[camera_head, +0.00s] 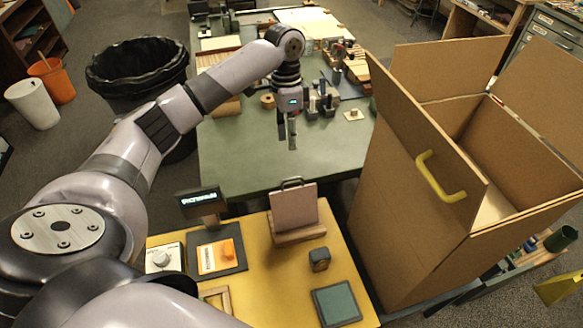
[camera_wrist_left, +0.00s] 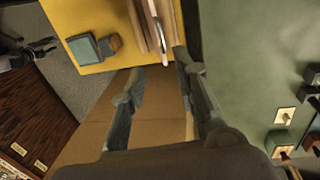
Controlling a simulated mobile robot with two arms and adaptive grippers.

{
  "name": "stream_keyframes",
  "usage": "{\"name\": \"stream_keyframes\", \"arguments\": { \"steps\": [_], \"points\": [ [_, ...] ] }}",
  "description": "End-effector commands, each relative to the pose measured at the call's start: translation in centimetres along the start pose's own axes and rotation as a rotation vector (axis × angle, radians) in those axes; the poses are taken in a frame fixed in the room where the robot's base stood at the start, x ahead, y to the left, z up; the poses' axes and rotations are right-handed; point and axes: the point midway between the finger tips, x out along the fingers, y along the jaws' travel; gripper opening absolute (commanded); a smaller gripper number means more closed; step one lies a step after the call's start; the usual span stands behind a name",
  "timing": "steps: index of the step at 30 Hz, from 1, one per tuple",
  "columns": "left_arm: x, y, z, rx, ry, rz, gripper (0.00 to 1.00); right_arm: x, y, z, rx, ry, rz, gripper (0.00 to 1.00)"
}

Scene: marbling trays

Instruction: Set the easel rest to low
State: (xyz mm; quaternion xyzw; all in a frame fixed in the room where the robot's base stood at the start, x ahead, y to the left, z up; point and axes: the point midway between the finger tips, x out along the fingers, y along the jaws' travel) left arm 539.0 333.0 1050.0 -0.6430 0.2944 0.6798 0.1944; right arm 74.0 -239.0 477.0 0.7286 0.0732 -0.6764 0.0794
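The easel rest shows as a tan panel (camera_head: 294,207) standing tilted back on a wooden base (camera_head: 299,237) on the yellow board, with a dark loop handle at its top. In the left wrist view its edge (camera_wrist_left: 147,22) shows at the top, partly cut off. My left gripper (camera_head: 292,138) hangs over the green table, beyond the easel and apart from it. In the left wrist view the left gripper (camera_wrist_left: 160,72) has its fingers apart with nothing between them. A dark shape that looks like my right gripper (camera_wrist_left: 28,52) shows at the left edge; its fingers are unclear.
The yellow board (camera_head: 262,288) also carries a display (camera_head: 201,199), a white dial box (camera_head: 163,259), an orange lever (camera_head: 228,249), a dark block (camera_head: 319,259) and a green pad (camera_head: 336,303). A large open cardboard box (camera_head: 410,210) stands close on the right.

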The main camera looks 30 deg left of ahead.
Motion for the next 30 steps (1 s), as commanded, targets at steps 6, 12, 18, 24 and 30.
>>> {"name": "stream_keyframes", "arguments": {
  "steps": [6, 12, 18, 24, 30],
  "points": [
    [4.9, 0.1, 0.1, -0.002, -0.005, 0.003, 0.28, -1.2, 0.2, -1.1, 0.001, 0.016, 0.002, 0.40],
    [8.9, 0.1, 0.1, -0.002, -0.003, 0.002, 0.28, -1.9, 0.3, -2.0, 0.001, 0.030, 0.003, 0.40],
    [11.5, 0.0, 0.0, -0.002, 0.000, 0.001, 0.28, -2.3, 0.1, -1.9, 0.002, 0.028, 0.000, 0.40],
    [12.4, 0.0, 0.0, -0.001, 0.001, -0.001, 0.28, -2.4, -0.3, -1.6, 0.003, 0.022, -0.004, 0.40],
    [12.4, 0.0, 0.0, -0.001, 0.000, -0.001, 0.28, -2.4, -0.3, -1.5, 0.003, 0.020, -0.004, 0.40]
  ]
}}
